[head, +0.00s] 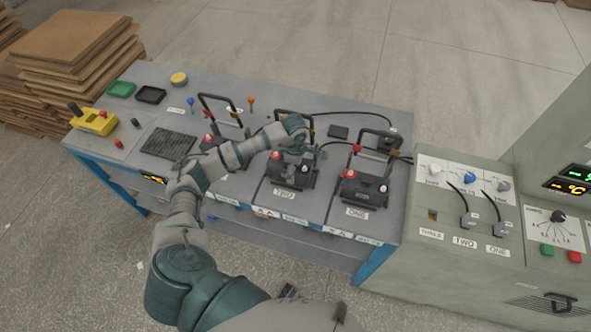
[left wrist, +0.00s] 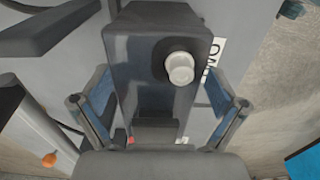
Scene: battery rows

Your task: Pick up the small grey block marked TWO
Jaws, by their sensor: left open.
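The label TWO (head: 283,192) lies on the bench in front of a dark battery block (head: 291,173) with a red and a pale terminal. A second TWO label (head: 465,242) is on the console, below a small grey plug (head: 468,220) with a black cable. My left gripper (head: 310,150) is open above the battery in the TWO row. In the left wrist view a dark grey block (left wrist: 140,75) with a white terminal (left wrist: 180,68) lies between the spread fingers, beside a partly hidden TWO label (left wrist: 212,62). I cannot tell whether the fingers touch it. My right gripper is not in view.
The ONE battery (head: 364,187) with its upright handle stands close on the right. My left arm partly covers the row on the left. Black cables cross the back of the bench. A yellow device (head: 95,122) and trays (head: 151,95) stand at the far left.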

